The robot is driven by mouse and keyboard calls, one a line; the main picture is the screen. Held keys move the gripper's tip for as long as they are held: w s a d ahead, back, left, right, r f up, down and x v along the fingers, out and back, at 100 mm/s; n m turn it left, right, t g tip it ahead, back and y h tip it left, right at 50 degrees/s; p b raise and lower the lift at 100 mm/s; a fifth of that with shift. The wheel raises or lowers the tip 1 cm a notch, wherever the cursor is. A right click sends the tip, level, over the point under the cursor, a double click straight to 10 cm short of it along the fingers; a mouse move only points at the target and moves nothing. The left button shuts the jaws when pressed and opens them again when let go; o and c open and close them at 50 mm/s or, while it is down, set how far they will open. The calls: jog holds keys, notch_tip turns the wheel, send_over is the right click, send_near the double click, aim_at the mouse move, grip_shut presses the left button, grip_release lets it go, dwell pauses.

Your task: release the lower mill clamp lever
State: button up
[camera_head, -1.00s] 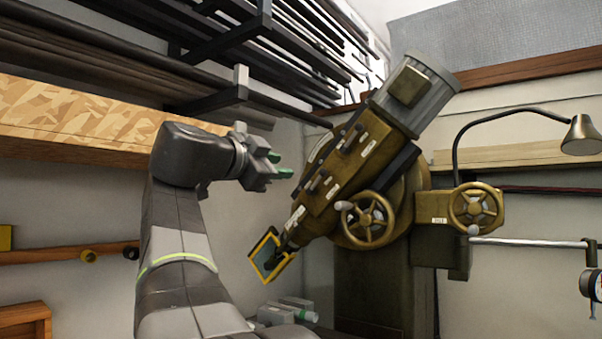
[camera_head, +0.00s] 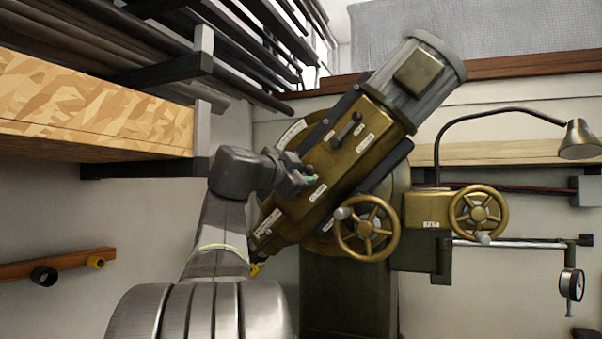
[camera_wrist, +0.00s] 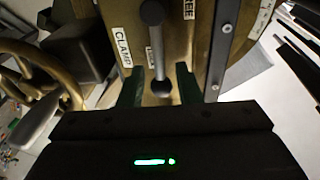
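The brass-coloured mill head (camera_head: 330,165) is tilted, its grey motor at upper right. An upper lever (camera_head: 345,130) is clear of my gripper. My gripper (camera_head: 307,178) is at the head's lower left side, largely covering the lower lever area. My gripper (camera_wrist: 159,86) is open, with a green finger on each side of that end and visible gaps. A CLAMP label (camera_wrist: 122,45) is left of the lever; a partly cut-off label (camera_wrist: 188,10) is right.
Two handwheels (camera_head: 366,228) (camera_head: 479,212) stand right of and below the head; the nearer one also shows in the wrist view (camera_wrist: 35,75). A lamp (camera_head: 580,140) hangs at right. A wooden shelf (camera_head: 90,115) and a bar rack (camera_head: 200,60) are at left.

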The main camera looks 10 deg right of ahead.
grip_shut()
jog(key=w+a+n+t+y+b, duration=0.1)
jog(key=w+a+n+t+b, duration=0.2)
jog(key=n, duration=1.4)
jog(key=shift+w+a+r+n+t+b, duration=0.35)
jog(key=shift+w+a+b, duration=0.2)
jog(key=shift+a+b, duration=1)
jog(key=shift+f, duration=0.1)
